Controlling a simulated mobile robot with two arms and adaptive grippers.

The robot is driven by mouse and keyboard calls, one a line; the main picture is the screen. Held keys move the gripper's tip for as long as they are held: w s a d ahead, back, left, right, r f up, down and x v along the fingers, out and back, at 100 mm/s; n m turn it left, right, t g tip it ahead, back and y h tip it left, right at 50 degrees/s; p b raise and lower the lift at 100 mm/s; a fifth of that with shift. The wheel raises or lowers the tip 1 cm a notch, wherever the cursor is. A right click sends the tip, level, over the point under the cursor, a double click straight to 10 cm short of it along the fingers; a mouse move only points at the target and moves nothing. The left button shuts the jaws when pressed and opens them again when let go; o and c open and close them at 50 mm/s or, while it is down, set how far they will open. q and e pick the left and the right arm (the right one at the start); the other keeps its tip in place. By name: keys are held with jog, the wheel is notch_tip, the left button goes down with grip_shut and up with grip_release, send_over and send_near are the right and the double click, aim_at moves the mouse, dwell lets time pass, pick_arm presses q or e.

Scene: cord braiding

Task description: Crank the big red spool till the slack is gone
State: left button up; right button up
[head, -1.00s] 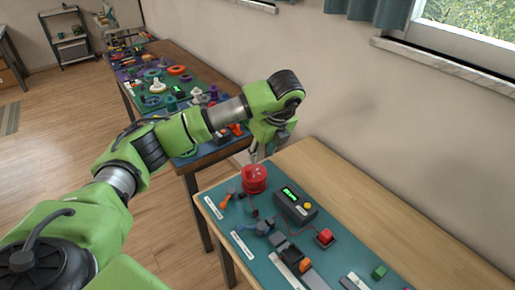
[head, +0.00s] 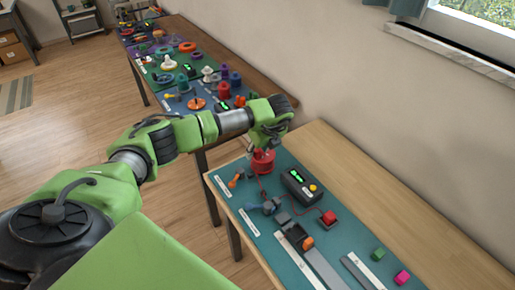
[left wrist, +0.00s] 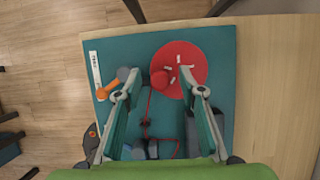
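The big red spool (head: 263,161) stands at the far end of the teal mat. A red cord (left wrist: 149,105) runs from the spool side across the mat. My left gripper (head: 266,147) is just above the spool, pointing down. In the left wrist view its fingers (left wrist: 157,74) are apart, with the knob between the fingertips in the picture; I see no contact. My right gripper is not in view.
A dark box with a green display (head: 299,184) stands right of the spool. A small orange-and-grey crank (head: 236,179) lies left of it. Another bench with several spools (head: 205,80) stands behind. The wood tabletop (head: 345,160) on the right is clear.

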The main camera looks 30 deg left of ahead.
pick_arm(q)
jog(key=shift+a+f, duration=0.1)
jog(key=shift+f, duration=0.2)
grip_shut()
dwell(0.8)
